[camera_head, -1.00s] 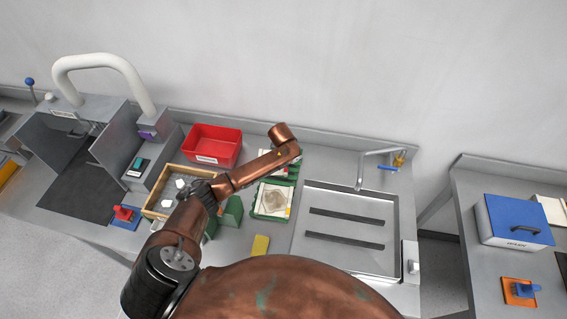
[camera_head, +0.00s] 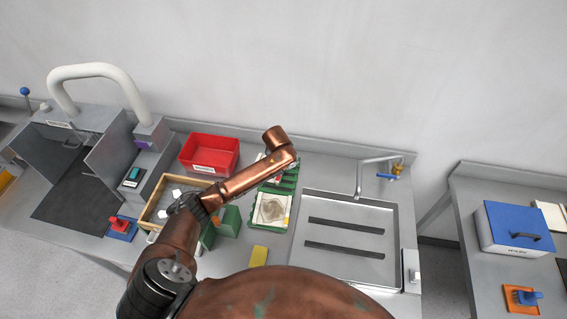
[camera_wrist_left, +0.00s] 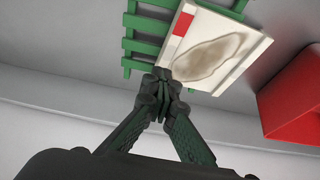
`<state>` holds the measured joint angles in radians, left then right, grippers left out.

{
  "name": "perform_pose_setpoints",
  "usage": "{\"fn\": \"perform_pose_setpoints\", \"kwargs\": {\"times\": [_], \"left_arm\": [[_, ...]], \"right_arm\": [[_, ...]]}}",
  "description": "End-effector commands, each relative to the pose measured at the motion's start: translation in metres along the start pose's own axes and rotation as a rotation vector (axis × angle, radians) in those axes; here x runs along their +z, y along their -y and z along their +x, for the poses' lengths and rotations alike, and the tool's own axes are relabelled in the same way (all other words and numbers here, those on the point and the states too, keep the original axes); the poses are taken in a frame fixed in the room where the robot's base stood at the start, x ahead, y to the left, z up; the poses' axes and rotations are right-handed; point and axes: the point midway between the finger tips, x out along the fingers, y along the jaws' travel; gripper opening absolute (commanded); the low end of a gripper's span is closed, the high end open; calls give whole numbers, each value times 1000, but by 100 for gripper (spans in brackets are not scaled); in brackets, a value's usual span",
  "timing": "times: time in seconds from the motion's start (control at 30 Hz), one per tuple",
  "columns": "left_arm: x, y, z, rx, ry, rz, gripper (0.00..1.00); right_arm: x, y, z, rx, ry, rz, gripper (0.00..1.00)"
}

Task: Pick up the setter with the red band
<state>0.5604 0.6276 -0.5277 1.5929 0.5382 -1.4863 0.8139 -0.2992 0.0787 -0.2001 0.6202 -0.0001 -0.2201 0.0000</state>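The setter with the red band is a pale square plate with a brown stain and a red strip along one edge; it fills the top of the left wrist view (camera_wrist_left: 215,50). In the head view only a small part of it (camera_head: 262,157) shows behind my left arm. My left gripper (camera_wrist_left: 162,88) has its fingers together at the setter's corner beside the red band and looks shut on it. The setter is askew to the green rack (camera_wrist_left: 145,45) and overhangs its side. In the head view my left fingers are hidden by the arm. My right gripper is not in view.
Another stained setter (camera_head: 272,210) lies on the near part of the rack (camera_head: 286,180). A red bin (camera_head: 209,154) stands left of it, with a wooden tray (camera_head: 152,214) in front. A metal basin (camera_head: 345,262) with a tap is on the right. A yellow block (camera_head: 259,256) lies near the front.

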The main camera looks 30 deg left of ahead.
Motion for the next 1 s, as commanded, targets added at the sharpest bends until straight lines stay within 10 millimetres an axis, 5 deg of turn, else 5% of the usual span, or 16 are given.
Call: {"fn": "perform_pose_setpoints", "kwargs": {"times": [0.1, 0.4, 1.0], "left_arm": [[9, -3, -38, 4, -8, 1, 0], [56, -12, -88, 4, -9, -1, 0], [76, -15, -110, 2, -9, -3, 0]], "right_arm": [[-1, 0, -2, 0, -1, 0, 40], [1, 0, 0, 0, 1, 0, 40], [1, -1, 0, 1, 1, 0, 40]]}}
